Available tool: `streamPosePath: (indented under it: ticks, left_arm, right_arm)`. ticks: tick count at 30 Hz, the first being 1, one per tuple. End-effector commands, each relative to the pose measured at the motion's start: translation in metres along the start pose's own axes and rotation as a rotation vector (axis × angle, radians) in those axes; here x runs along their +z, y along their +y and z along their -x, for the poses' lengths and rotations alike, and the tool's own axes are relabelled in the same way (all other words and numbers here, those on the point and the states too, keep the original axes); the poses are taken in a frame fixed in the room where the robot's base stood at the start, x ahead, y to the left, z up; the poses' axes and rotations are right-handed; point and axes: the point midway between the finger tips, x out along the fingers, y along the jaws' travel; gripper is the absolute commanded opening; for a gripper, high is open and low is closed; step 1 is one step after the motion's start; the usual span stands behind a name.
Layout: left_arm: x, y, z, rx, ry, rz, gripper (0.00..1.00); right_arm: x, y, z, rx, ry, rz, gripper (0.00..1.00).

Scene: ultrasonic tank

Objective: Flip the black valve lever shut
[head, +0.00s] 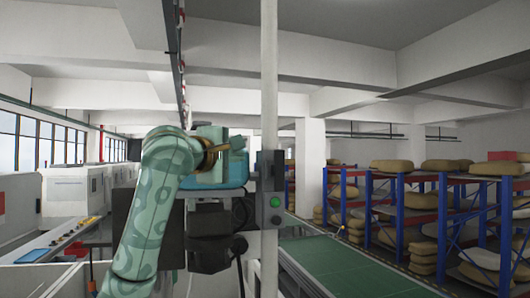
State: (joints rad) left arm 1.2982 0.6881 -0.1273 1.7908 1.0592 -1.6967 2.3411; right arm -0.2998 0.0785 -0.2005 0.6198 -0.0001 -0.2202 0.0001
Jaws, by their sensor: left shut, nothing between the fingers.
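My left arm, patterned pale green, rises from the bottom and bends right at its top. My left gripper (222,152) is at its end, in the middle of the view, shut and empty. It is in front of a teal machine housing (238,170) and overlaps it. Its fingertips are hard to make out against that housing. I cannot pick out the black valve lever; it may be hidden behind the gripper and arm or blend into the dark parts below. My right gripper is not in view.
A pale vertical post (269,90) stands right of the gripper, with a black control box (270,190) on it. A green conveyor (340,268) runs at the lower right. Blue racks (442,225) with sacks stand further right. White machines (72,192) line the left.

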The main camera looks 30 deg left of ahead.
Motion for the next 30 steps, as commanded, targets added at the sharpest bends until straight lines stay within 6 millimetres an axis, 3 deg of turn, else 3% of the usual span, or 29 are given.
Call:
streamPosePath:
  ticks: [6,12,18,30]
  left_arm:
    - [0.000,0.004,-0.048,-0.005,0.001,0.001,0.00]
    - [0.015,0.003,-0.076,-0.002,-0.001,-0.003,0.00]
    - [0.027,0.001,-0.088,-0.001,0.000,0.000,0.00]
    - [0.028,-0.001,-0.089,-0.001,0.000,-0.001,0.00]
  right_arm:
    - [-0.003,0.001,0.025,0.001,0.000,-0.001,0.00]
    - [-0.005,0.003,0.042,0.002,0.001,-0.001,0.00]
    - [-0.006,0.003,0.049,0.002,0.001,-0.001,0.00]
    - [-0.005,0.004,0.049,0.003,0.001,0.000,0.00]
